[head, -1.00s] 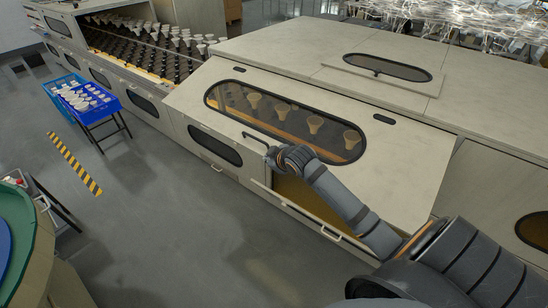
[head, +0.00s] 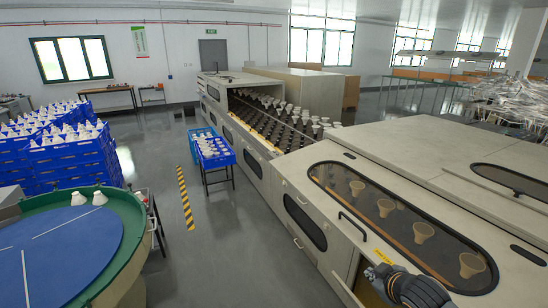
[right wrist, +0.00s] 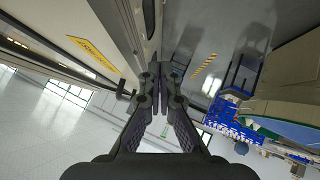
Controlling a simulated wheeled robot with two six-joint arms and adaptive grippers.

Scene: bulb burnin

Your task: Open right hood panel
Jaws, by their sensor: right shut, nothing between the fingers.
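The right hood panel (head: 330,205) is a beige sloping cover with a long oval window, several cone-shaped bulbs (head: 387,207) showing behind the glass. It lies closed. Its dark bar handle (head: 352,226) is on the front edge, left of the window's middle. My right gripper (head: 371,274) is just below and right of the handle, apart from it. In the right wrist view its fingers (right wrist: 160,82) are shut and empty, with a dark handle end (right wrist: 124,91) to their left, beside a yellow label (right wrist: 95,52). My left gripper is not in view.
A lower front compartment (head: 357,268) stands open under the panel. Further left, the machine bay (head: 290,122) is open with rows of bulbs. The grey floor (head: 225,240) between is clear.

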